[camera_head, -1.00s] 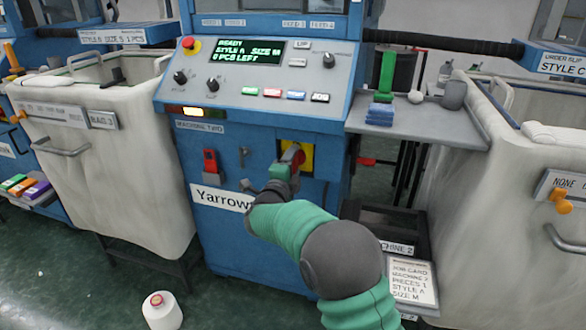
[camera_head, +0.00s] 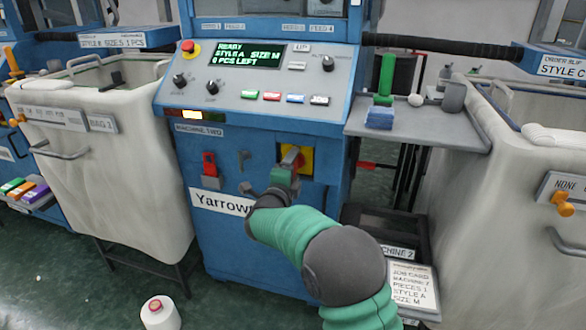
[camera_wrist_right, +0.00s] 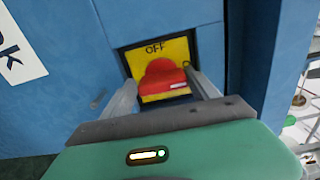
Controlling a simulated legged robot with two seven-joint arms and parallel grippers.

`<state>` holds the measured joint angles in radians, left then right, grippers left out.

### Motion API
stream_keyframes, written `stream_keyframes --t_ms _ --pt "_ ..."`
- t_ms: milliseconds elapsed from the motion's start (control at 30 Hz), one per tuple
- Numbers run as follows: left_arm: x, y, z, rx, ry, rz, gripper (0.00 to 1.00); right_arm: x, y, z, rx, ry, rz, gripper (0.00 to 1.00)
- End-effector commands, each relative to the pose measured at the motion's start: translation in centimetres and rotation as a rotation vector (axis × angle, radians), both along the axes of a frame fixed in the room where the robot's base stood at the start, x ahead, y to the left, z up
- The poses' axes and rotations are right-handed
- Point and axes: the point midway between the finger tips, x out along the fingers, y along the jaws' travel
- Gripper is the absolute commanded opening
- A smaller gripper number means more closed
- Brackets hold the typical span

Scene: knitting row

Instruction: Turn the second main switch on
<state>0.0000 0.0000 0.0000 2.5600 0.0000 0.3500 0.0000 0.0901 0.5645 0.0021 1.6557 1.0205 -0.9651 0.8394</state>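The red rotary switch (camera_wrist_right: 163,79) sits on a yellow plate (camera_wrist_right: 180,52) marked OFF at its top, on the blue front of machine two. A small white mark shows on the right part of the red knob. In the head view the yellow plate (camera_head: 307,160) is partly covered by my right gripper (camera_head: 287,172). In the right wrist view my right gripper (camera_wrist_right: 160,85) has its fingers apart, one on each side of the red knob. I cannot tell whether they touch it. My left gripper is not in view.
A smaller red switch (camera_head: 209,164) is left of the plate. The control panel (camera_head: 262,82) is above, its screen reading READY. A grey shelf (camera_head: 440,130) juts out at right. Fabric bins stand on both sides. A white cone (camera_head: 160,313) is on the floor.

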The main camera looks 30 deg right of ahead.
Motion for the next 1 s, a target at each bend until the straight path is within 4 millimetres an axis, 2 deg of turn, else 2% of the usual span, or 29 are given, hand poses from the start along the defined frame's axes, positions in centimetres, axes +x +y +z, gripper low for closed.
stream_keyframes --t_ms 167,267,600,733,900,1000 --pt "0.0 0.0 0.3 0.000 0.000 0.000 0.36 -0.3 0.4 0.3 -0.002 -0.001 0.001 0.69" --pt "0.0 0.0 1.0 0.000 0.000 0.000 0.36 -1.3 1.6 0.5 -0.001 -0.001 0.002 0.69" --pt "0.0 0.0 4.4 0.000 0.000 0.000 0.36 -7.6 9.0 0.5 -0.002 0.002 0.004 0.69" --pt "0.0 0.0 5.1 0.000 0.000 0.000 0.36 -9.5 11.3 0.3 -0.001 0.002 0.003 0.69" --pt "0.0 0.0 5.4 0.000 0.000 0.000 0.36 -10.8 12.7 0.0 0.000 0.001 0.001 0.69" --pt "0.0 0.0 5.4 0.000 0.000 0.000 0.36 -10.9 12.8 -0.1 -0.001 0.001 0.000 0.69"
